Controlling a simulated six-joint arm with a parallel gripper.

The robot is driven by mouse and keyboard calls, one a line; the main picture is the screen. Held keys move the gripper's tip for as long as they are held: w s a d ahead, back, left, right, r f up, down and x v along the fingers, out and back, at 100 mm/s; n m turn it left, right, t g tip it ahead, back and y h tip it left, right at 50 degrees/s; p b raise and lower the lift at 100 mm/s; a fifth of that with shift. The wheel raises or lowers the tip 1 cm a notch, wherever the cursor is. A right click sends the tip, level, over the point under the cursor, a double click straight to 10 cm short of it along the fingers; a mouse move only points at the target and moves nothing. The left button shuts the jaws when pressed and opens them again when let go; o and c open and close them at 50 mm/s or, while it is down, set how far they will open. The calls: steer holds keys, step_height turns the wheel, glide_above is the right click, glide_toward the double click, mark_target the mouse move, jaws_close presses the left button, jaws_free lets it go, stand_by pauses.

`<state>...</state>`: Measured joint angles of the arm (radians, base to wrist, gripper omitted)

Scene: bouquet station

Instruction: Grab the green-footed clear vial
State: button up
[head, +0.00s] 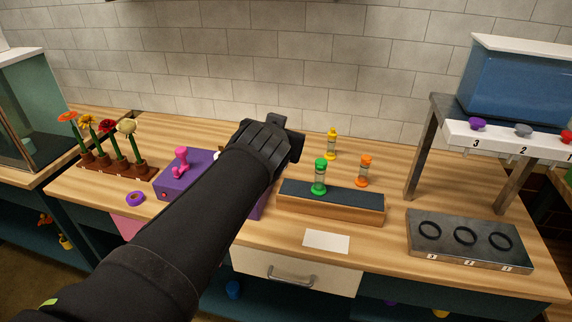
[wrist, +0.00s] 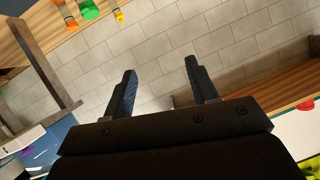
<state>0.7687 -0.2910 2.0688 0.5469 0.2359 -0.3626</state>
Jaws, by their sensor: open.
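The clear vial with a green foot and green top (head: 320,177) stands upright on the dark top of a low wooden block (head: 330,208) in the head view. Green also shows near the upper left edge of the wrist view, at a green-ended vial (wrist: 89,9). My gripper (head: 290,135) is up and to the left of the vial, apart from it, its fingers mostly hidden in the head view. In the wrist view my gripper (wrist: 160,85) has its two fingers spread with nothing between them.
A yellow vial (head: 332,144) stands behind and an orange vial (head: 365,171) to the right. A purple box (head: 185,195) with a pink item is at left, beside potted flowers (head: 115,155). A ringed tray (head: 466,240) and a dispenser stand (head: 500,135) are at right. A white card (head: 326,241) lies in front.

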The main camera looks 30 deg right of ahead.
steer(key=w+f+m+h, duration=0.1)
steer(key=w+h, duration=0.1)
steer(key=w, duration=0.2)
steer(key=m+g+h, duration=0.4)
steer(key=m+g, duration=0.1)
steer(key=g, duration=0.3)
glide_toward(325, 168)
steer(key=d+f, duration=0.1)
steer(key=w+d+f, duration=0.1)
steer(key=d, duration=0.1)
steer(key=w+d+f, duration=0.1)
steer(key=shift+w+d+f, duration=0.1)
steer(key=shift+d, duration=0.2)
steer(key=shift+x, duration=3.3)
steer(key=shift+w, duration=0.1)
steer(key=shift+a, duration=0.1)
jaws_close()
